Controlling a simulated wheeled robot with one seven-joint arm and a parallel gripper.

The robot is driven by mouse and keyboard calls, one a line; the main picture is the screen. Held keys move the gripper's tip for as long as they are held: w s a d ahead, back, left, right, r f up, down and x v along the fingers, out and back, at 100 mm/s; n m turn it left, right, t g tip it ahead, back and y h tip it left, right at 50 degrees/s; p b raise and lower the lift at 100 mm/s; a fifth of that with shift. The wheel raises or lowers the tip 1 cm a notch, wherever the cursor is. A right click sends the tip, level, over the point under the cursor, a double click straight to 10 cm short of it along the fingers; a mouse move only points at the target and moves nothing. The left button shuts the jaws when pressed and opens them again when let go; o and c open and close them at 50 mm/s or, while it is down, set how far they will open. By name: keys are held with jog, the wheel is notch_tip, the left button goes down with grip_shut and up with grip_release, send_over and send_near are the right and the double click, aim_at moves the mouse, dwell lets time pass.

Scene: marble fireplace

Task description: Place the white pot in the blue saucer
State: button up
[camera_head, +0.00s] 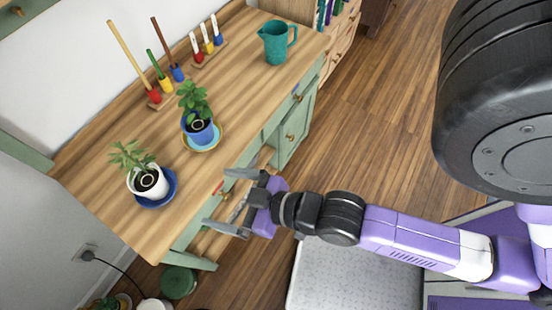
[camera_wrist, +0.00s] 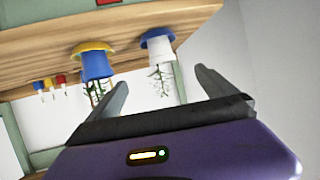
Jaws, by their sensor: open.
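The white pot (camera_head: 147,187) holds a leafy green plant and stands at the near left end of the wooden table. The blue saucer (camera_head: 170,190) shows under it, with its rim visible mainly on the right and front; the pot appears to stand in it. In the wrist view, which is upside down, the white pot (camera_wrist: 160,49) also sits against the blue saucer (camera_wrist: 155,33). My gripper (camera_head: 217,197) is open and empty at the table's front edge, to the right of the pot and apart from it. Its fingers also show in the wrist view (camera_wrist: 160,85).
A blue pot (camera_head: 201,132) with a plant stands in a yellow-rimmed saucer (camera_head: 214,142) farther along the table. Coloured peg toys (camera_head: 154,97) stand along the wall. A teal pitcher (camera_head: 276,46) is at the far end. Bare tabletop (camera_head: 95,190) lies left of the white pot.

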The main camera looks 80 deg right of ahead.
jog(key=s+d+r+t, duration=0.1)
jog(key=s+r, duration=0.6)
jog(key=s, duration=0.4)
jog(key=shift+s+n+y, duration=0.35)
jog(key=shift+n+y, duration=0.05)
dwell(0.4)
